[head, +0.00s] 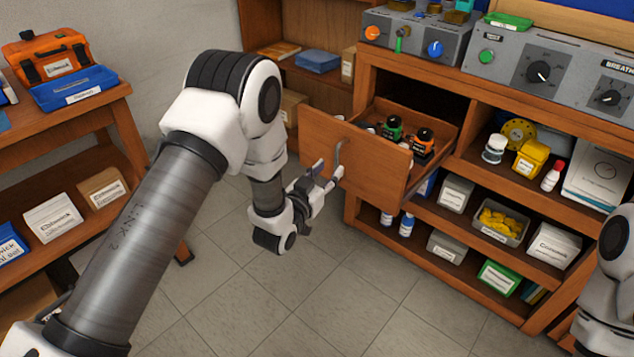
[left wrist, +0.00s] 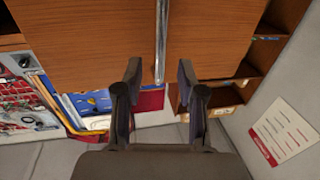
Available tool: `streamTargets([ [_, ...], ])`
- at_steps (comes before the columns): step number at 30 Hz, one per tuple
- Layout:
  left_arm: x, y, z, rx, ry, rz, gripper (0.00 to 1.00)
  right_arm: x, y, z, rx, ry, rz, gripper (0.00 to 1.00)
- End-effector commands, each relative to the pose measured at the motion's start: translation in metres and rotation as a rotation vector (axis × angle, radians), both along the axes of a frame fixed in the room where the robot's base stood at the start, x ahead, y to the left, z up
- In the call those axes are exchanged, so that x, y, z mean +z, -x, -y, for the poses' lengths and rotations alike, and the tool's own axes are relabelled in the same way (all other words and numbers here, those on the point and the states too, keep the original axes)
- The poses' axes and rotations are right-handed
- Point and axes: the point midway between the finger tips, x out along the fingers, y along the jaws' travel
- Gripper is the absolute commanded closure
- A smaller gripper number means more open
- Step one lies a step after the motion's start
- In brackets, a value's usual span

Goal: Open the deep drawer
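The deep drawer (head: 365,165) is a wooden drawer pulled well out of the bench, with bottles inside. Its front carries a metal handle (head: 338,160), which runs down the middle of the left wrist view (left wrist: 161,40). My left gripper (head: 328,183) is at the handle's lower end. In the left wrist view its two fingers (left wrist: 159,72) stand apart, one on each side of the handle's end, with a visible gap on both sides. Part of my right arm shows at the right edge of the head view, but its gripper is out of view.
Open shelves (head: 470,215) with bottles, boxes and a bin lie right of the drawer. Control panels (head: 540,70) stand on the bench top. A side table (head: 60,115) with an orange case (head: 45,55) is at the left. The tiled floor before the drawer is clear.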

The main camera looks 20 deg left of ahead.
Motion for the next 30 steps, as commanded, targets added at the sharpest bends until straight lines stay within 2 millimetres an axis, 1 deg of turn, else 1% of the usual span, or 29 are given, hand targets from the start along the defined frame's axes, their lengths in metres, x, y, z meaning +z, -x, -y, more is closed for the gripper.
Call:
streamTargets([
  [1, -0.001, 0.014, -0.003, 0.002, 0.001, -0.004, 0.61, 0.0, 0.0, 0.0, 0.0, 0.0, 0.0, 0.6],
  [3, -0.001, 0.032, -0.005, 0.002, 0.0, -0.005, 0.61, 0.0, 0.0, 0.0, 0.0, 0.0, 0.0, 0.6],
  [6, -0.001, 0.052, -0.008, 0.002, 0.001, -0.003, 0.61, 0.0, 0.0, 0.0, 0.0, 0.0, 0.0, 0.6],
  [9, 0.0, 0.063, -0.01, 0.001, 0.0, 0.0, 0.61, 0.0, 0.0, 0.0, 0.0, 0.0, 0.0, 0.6],
  [12, 0.0, 0.067, -0.01, 0.001, 0.0, 0.0, 0.61, 0.0, 0.0, 0.0, 0.0, 0.0, 0.0, 0.6],
  [24, -0.001, 0.067, -0.01, 0.001, 0.0, -0.002, 0.61, 0.0, 0.0, 0.0, 0.0, 0.0, 0.0, 0.6],
  [26, -0.01, 0.07, -0.01, 0.001, 0.0, -0.019, 0.61, 0.0, 0.0, 0.0, 0.0, 0.0, 0.0, 0.6],
  [28, -0.035, 0.081, -0.01, 0.0, -0.001, -0.07, 0.61, 0.0, 0.0, 0.0, 0.0, 0.0, 0.0, 0.6],
  [29, -0.05, 0.09, -0.01, 0.002, -0.001, -0.107, 0.61, 0.0, 0.0, 0.0, 0.0, 0.0, 0.0, 0.6],
  [30, -0.072, 0.104, -0.012, 0.009, -0.005, -0.177, 0.61, 0.0, 0.0, 0.0, 0.0, 0.0, 0.0, 0.6],
])
